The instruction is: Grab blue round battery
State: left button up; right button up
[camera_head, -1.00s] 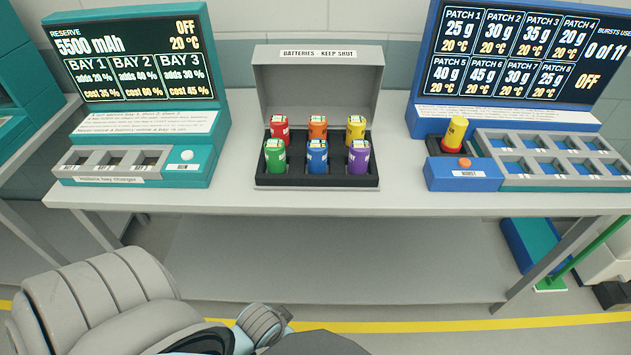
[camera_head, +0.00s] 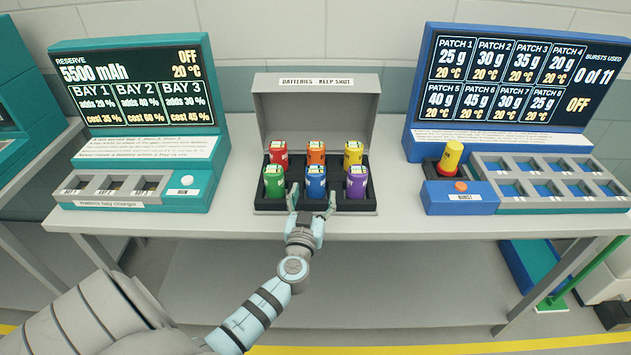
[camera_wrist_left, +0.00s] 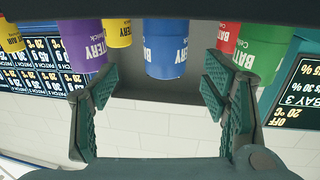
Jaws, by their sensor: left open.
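The blue round battery (camera_head: 315,181) stands upright in the front middle slot of the open battery case (camera_head: 274,205). My left gripper (camera_head: 311,198) is open in front of it, with its fingers spread toward the battery's lower part. In the left wrist view the blue battery (camera_wrist_left: 166,48) shows between and beyond the open fingers of the gripper (camera_wrist_left: 160,95), apart from both. The picture there is upside down. The right gripper is not in view.
A green battery (camera_head: 273,182) and a purple battery (camera_head: 356,183) stand close on either side. Red, orange and yellow ones stand behind. The case's raised lid (camera_head: 315,110) rises at the back. A teal charger (camera_head: 205,180) and a blue patch station (camera_head: 430,200) flank the case.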

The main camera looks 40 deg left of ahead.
aim_at(314, 184)
pick_arm(q)
jog(key=x, duration=0.7)
jog(key=shift+w+a, duration=0.15)
jog(key=shift+a, duration=0.3)
jog(key=c, duration=1.6)
